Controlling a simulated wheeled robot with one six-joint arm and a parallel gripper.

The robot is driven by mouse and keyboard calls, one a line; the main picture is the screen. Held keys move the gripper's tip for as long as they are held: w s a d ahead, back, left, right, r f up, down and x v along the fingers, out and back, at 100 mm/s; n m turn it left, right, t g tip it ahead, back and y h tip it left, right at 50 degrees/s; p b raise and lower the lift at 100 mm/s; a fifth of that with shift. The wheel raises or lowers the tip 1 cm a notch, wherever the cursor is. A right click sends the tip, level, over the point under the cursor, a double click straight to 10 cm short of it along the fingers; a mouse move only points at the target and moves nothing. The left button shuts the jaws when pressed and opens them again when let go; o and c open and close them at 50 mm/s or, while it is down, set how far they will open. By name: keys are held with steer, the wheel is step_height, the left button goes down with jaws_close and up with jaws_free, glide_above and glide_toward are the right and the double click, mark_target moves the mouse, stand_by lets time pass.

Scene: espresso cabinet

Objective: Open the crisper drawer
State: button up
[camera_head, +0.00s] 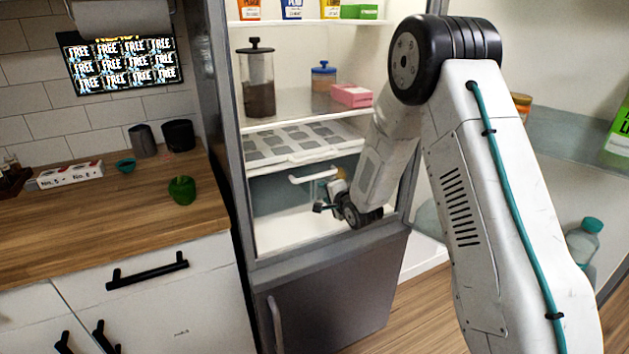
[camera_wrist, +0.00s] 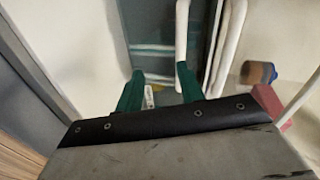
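The crisper drawer (camera_head: 275,195) is a grey-blue translucent box low in the open fridge, under a white slatted shelf. It looks shut. Its white bar handle (camera_head: 313,176) sticks out at the front; in the wrist view the handle (camera_wrist: 182,38) runs down the picture. My gripper (camera_head: 328,197) is at the handle's right end, low in the fridge. In the wrist view my gripper (camera_wrist: 160,82) has its two green fingers apart. The handle's end lies close by the inner side of the right finger; I cannot tell whether they touch. Nothing is clamped between the fingers.
A shelf above holds a French press (camera_head: 257,80), a blue-lidded jar (camera_head: 323,76) and a pink box (camera_head: 351,95). The fridge's open door (camera_head: 560,130) is on the right.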

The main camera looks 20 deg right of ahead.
mark_target(312, 178)
steer(key=shift+m+t+y, duration=0.3)
steer(key=shift+m+t, duration=0.3)
steer(key=shift+m, duration=0.2)
steer(key=w, duration=0.2)
steer(key=w+a, duration=0.1)
steer(key=w, duration=0.5)
steer(key=shift+a+r, duration=0.35)
steer(key=shift+a, duration=0.05)
steer(key=shift+c, duration=0.4)
jaws_close()
